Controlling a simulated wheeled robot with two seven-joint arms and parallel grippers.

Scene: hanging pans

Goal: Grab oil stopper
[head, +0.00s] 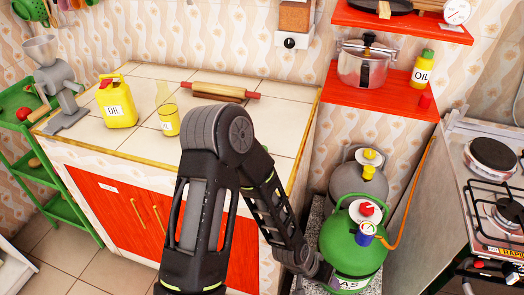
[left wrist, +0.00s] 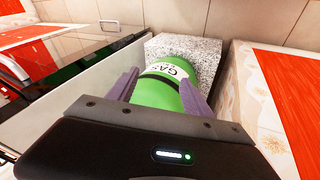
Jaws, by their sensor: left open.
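A yellow oil bottle (head: 423,68) with a green cap (head: 428,54) stands on the red shelf at the upper right. Which cap is the oil stopper I cannot tell. My left gripper (left wrist: 160,78) is open, with its fingers on either side of the green gas cylinder (left wrist: 160,98). In the head view the arm reaches down beside that cylinder (head: 352,253), and the gripper is far from both oil containers. My right gripper is not in view.
A grey cylinder (head: 360,182) stands behind the green one. A stove (head: 490,200) is at right.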

